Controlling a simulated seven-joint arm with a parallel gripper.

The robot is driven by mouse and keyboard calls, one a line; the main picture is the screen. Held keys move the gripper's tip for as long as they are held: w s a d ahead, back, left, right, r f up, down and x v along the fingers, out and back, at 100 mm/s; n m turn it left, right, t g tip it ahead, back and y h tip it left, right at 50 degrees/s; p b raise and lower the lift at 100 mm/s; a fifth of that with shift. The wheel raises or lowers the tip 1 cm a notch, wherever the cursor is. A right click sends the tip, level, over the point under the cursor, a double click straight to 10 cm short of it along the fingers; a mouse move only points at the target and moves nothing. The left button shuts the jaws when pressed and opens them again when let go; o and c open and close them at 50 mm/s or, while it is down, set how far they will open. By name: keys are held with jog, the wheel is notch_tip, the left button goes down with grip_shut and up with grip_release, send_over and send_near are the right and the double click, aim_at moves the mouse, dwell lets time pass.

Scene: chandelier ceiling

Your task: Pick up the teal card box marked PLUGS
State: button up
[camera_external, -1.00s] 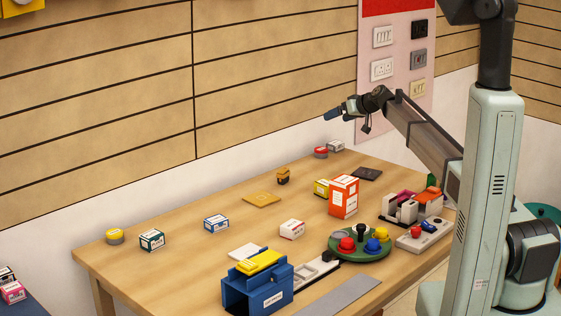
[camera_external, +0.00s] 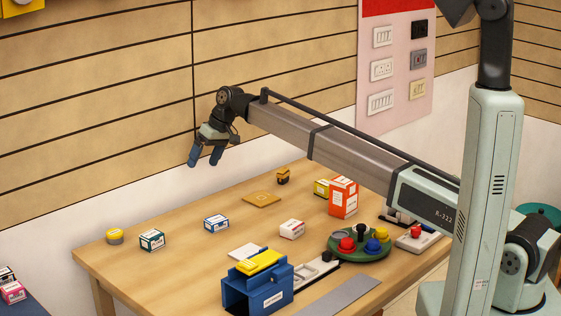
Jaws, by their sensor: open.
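A small white box with dark teal-green sides (camera_external: 152,240) sits upright near the left end of the table. It looks like the teal card box, but its print is too small to read. My gripper (camera_external: 204,161) is open and empty, with its two blue fingers pointing down. It hangs well above the table, in front of the slatted wall, up and to the right of the teal box in the picture. Nothing touches the box.
A yellow-topped round tin (camera_external: 115,236) stands just left of the teal box. A blue-and-white box (camera_external: 216,223) stands to its right. A blue container (camera_external: 258,285) is at the front edge of the table (camera_external: 185,275). Bare wood surrounds the teal box.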

jog(key=s+a+h, duration=0.1)
jog(key=s+a, duration=0.3)
jog(key=s, duration=0.4)
jog(key=s+a+h, duration=0.2)
jog(key=s+a, duration=0.3)
jog(key=s, duration=0.3)
notch_tip(320, 180, up, 2)
jog(key=h, duration=0.2)
send_over(151, 234)
jog(key=f, duration=0.8)
jog(key=shift+s+d+f, duration=0.15)
jog(key=shift+d, duration=0.25)
jog(key=shift+w+a+f, duration=0.1)
jog(key=shift+a+f, duration=0.1)
jog(key=shift+f, duration=1.15)
jog(key=shift+w+a+f, duration=0.1)
jog(key=shift+a+f, duration=0.05)
jog(key=shift+f, duration=1.15)
jog(key=c, duration=1.1)
